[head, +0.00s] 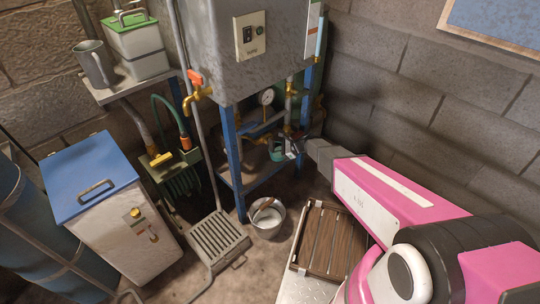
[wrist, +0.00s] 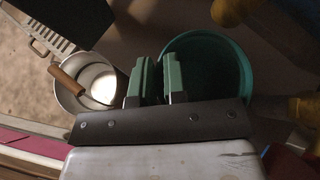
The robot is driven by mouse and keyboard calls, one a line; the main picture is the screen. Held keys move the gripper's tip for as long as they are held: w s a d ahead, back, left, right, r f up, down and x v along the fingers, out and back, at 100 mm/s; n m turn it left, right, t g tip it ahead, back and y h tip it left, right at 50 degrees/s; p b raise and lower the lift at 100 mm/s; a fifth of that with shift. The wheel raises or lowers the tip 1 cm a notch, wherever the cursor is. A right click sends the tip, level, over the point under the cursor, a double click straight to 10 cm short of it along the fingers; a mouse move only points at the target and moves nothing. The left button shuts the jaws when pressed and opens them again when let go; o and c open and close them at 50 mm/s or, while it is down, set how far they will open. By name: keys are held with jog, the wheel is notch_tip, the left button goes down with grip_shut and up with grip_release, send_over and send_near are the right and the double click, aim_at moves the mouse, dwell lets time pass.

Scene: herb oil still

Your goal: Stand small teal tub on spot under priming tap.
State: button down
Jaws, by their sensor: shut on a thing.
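The small teal tub (head: 276,149) is in the blue stand, below the grey tank, in the head view. In the wrist view the open-topped tub (wrist: 206,70) fills the upper middle, and its inside is dark. My gripper (wrist: 157,82) has its green fingers closed on the tub's near wall. In the head view my gripper (head: 292,149) is small and dark beside the tub. I cannot tell whether the tub touches the shelf (head: 256,170). Brass fittings (head: 297,133) sit close above and beside it. Which one is the priming tap, and any marked spot, I cannot make out.
A brass tap with an orange handle (head: 197,90) sticks out left of the tank (head: 270,50). A metal bucket (head: 267,222) with a wooden handle stands on the floor before the stand. A slatted wooden crate (head: 327,240) lies right of it. Blue posts (head: 232,160) flank the shelf.

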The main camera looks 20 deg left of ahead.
jog(key=shift+a, duration=0.4)
jog(key=shift+s+a, duration=0.25)
jog(key=shift+a, duration=1)
jog(key=shift+a+f, duration=0.25)
jog(key=shift+f, duration=0.5)
jog(key=c, duration=1.2)
grip_release()
jog(key=shift+o, duration=0.2)
jog(key=v, duration=1.2)
jog(key=s+d+r+n+h, duration=0.3)
jog(key=d+r+n, duration=0.1)
jog(key=d, duration=0.9)
jog(key=s+d+r+n+t+h, duration=0.1)
jog(key=s+d+r+n+h, duration=0.3)
jog(key=d, duration=0.9)
jog(key=s+d+r+n+t+h, duration=0.1)
jog(key=s+d+r+n+h, duration=0.3)
jog(key=d, duration=0.9)
jog(key=shift+d+r+n, duration=0.2)
jog(key=shift+r+n, duration=0.5)
jog(key=shift+n, duration=0.2)
